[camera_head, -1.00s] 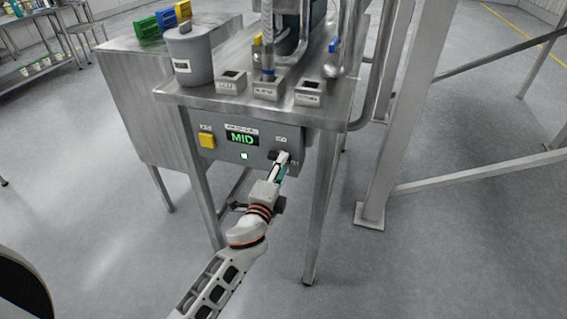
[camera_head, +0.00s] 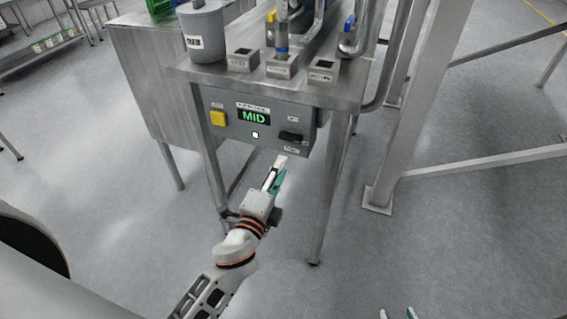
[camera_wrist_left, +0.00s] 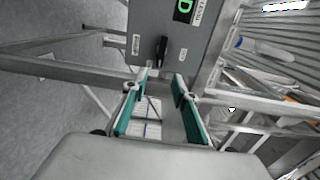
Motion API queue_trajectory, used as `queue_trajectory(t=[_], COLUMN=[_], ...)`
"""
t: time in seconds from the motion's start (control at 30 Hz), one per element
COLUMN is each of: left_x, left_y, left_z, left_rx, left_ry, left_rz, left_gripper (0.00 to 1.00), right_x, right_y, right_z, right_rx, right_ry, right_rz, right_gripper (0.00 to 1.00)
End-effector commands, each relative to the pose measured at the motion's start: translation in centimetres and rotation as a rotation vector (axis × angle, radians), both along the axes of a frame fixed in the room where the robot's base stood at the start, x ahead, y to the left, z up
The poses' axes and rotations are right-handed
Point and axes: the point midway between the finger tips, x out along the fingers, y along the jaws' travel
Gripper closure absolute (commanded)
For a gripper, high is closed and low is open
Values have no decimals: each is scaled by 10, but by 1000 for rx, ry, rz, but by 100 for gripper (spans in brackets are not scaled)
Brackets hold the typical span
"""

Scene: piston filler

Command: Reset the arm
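My left gripper (camera_head: 278,170) is in front of and below the control panel (camera_head: 235,122), apart from it. In the left wrist view its two teal-padded fingers (camera_wrist_left: 160,80) stand apart with nothing between them. The panel's black knob (camera_head: 291,137) is free of the gripper; it also shows just beyond the fingers in the left wrist view (camera_wrist_left: 162,50). The tips of my right gripper (camera_head: 397,313) show at the bottom edge of the head view, apart and over the floor; the rest of it is out of view.
The panel has a yellow button (camera_head: 218,118) and a green display (camera_head: 254,117) reading MID. It hangs under a steel table (camera_head: 215,78) with a grey hopper (camera_head: 203,30) on top. A steel frame post (camera_head: 405,120) stands at the right. Floor between is clear.

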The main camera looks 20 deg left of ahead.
Motion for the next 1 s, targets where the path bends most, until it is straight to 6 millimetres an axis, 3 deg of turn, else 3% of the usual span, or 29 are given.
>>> queue_trajectory(t=[0.23, 0.37, 0.47, 0.6, 0.7, 0.83, 1.0], left_x=[-2, -20, -50, -103, -141, -178, -199], left_y=[1, 6, 12, 18, 20, 20, 19], left_z=[-5, -38, -81, -144, -178, -205, -218], left_rx=[-20, -166, -385, -742, -967, -1183, -1309], left_ry=[12, 93, 210, 393, 506, 607, 661], left_rz=[-1, -1, 10, 70, 131, 206, 256], left_gripper=[72, 72, 72, 72, 72, 72, 72], right_x=[0, 0, 0, 0, 0, 0, 0], right_y=[1, 1, 1, 1, 1, 1, 0], right_z=[0, 0, 0, 0, 0, 0, 0], right_rx=[1, 1, 1, 1, 1, 1, 1], right_ry=[-1, -1, -1, -1, -1, -1, 0], right_rz=[0, 0, 0, 0, 0, 0, -1], right_gripper=[60, 60, 60, 60, 60, 60, 60])
